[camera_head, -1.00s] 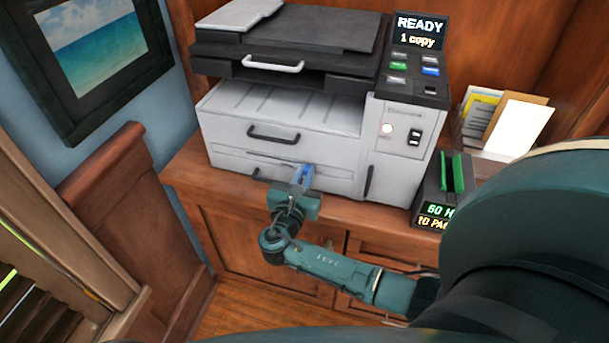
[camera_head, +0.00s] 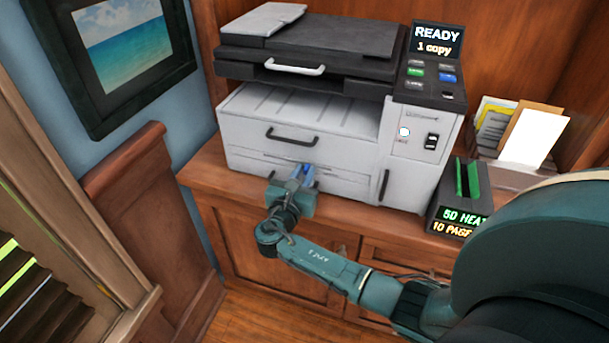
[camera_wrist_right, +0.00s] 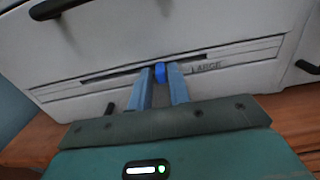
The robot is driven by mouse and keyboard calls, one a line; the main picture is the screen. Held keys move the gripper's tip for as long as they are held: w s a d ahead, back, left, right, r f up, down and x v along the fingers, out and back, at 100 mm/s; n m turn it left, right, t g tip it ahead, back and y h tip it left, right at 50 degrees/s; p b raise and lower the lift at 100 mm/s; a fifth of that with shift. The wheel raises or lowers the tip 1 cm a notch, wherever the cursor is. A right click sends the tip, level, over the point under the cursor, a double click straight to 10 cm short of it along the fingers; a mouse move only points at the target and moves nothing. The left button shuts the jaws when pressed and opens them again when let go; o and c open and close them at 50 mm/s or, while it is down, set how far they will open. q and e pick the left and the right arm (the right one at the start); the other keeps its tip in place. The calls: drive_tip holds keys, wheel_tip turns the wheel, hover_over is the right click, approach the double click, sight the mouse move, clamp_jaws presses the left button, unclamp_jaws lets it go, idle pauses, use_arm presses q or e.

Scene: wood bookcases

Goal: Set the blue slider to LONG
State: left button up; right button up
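The printer (camera_head: 245,132) stands on a wooden cabinet, with a narrow horizontal slot low on its front. The blue slider (camera_wrist_right: 160,70) sits in that slot; in the head view it shows as a small blue spot at my right gripper's tips. My right gripper (camera_head: 302,172) reaches the printer front, and in the right wrist view its two fingers (camera_wrist_right: 161,84) close on the slider from both sides. A label that seems to read LARGE (camera_wrist_right: 206,66) is just right of the slider. Any label to the left is not legible. My left gripper is not in view.
Black drawer handles (camera_head: 292,136) stick out above and beside the slot. A dark box with green and orange readouts (camera_head: 460,212) stands right of the printer, near a paper holder (camera_head: 492,138). A wood panel (camera_head: 125,205) is at the left. My teal arm fills the lower right.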

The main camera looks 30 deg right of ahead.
drive_tip(key=shift+o, duration=1.3)
drive_tip(key=v, duration=1.3)
